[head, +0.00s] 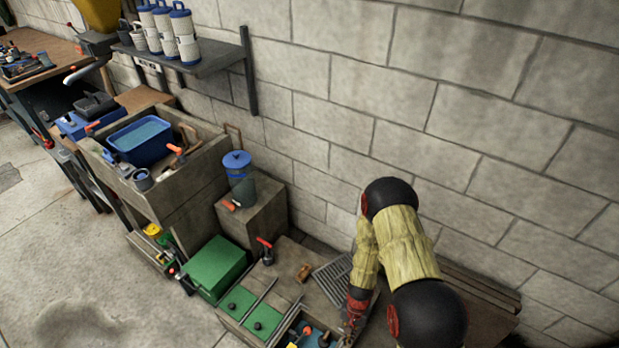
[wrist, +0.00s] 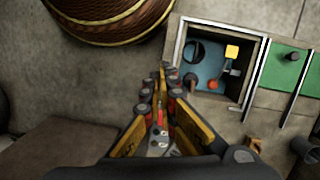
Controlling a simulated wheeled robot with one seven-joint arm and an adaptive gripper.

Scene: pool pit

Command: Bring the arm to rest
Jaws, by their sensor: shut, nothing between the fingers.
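My arm (head: 397,240) reaches down at the right of the head view, with a tan sleeve and black joints. My gripper (head: 350,322) is at the lower edge of that view, partly cut off and hard to make out. In the wrist view my gripper (wrist: 162,75) is shut, its yellow-sided fingers meeting at the tips with nothing between them. The tips appear just left of an open square box (wrist: 262,75) with a blue inside, holding a yellow block and an orange piece. I cannot tell the height of the tips above the floor.
A round brown basket-like object (wrist: 108,15) lies beyond the fingertips. Green lids (head: 240,300), a green box (head: 214,265) and a grey grate (head: 334,279) are near my gripper. A stone block bears a blue-lidded canister (head: 239,178). A block wall (head: 480,120) stands close behind my arm.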

